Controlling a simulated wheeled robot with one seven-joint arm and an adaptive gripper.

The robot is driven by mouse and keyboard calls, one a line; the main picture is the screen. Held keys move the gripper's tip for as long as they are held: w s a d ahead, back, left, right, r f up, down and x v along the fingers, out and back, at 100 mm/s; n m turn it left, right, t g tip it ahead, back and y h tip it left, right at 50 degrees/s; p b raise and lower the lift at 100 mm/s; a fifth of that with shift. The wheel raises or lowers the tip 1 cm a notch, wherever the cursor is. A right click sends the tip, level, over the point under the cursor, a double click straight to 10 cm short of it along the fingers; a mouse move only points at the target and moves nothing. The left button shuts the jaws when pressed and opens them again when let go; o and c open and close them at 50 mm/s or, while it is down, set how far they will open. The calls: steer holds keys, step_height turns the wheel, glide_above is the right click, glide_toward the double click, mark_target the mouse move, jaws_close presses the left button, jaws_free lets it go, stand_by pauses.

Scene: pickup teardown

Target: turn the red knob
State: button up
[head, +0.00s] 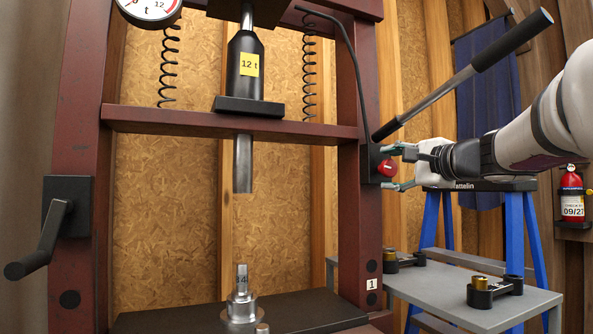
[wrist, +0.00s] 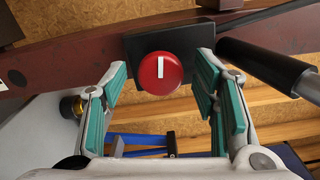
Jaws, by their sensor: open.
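The red knob (head: 387,168) sits on a black plate on the right post of the dark red press frame. In the wrist view the round red knob (wrist: 160,73) faces me, with a white mark pointing roughly up in that picture. My gripper (head: 392,167) is open beside the post at the knob. In the wrist view my gripper's (wrist: 168,88) green-padded fingers stand to the left and right of the knob, with a gap on each side. The fingers appear not to touch the knob.
A long lever with a black grip (head: 510,40) slants up above my gripper; it is close on the right in the wrist view (wrist: 265,70). A grey bench (head: 450,285) with black-and-brass parts stands below. A crank handle (head: 45,240) projects from the left post.

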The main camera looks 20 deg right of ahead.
steer(key=s, duration=1.2)
steer(key=shift+d, duration=0.2)
